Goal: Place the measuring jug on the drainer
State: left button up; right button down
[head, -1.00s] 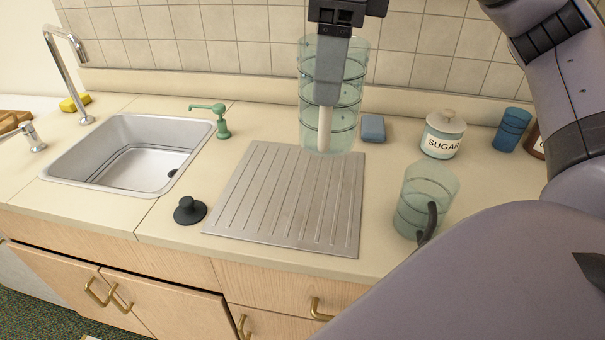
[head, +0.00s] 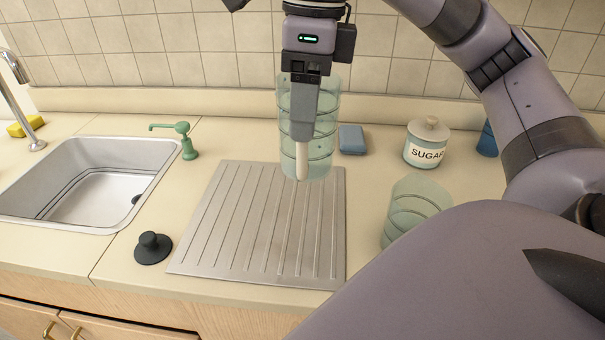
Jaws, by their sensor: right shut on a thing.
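My right gripper (head: 302,172) points down and is shut on a clear greenish ringed measuring jug (head: 325,125), which is upright. The jug's base overlaps the back part of the grey ribbed drainer (head: 225,225) in the head view; I cannot tell whether it touches. No handle shows on this jug. A second clear greenish ringed vessel (head: 412,207) stands on the counter right of the drainer, partly hidden by my arm. My left gripper is not in view.
A blue sponge (head: 351,139) and a sugar jar (head: 426,142) stand behind and right of the drainer. A black plug-like knob (head: 152,247) sits to its left, near the sink (head: 85,185) and green dispenser (head: 182,138). The drainer's front is clear.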

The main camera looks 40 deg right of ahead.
notch_tip(320, 180, down, 14)
jog(key=b, duration=0.2)
dwell(0.4)
jog(key=shift+f, duration=0.2)
jog(key=shift+c, duration=1.8)
grip_release()
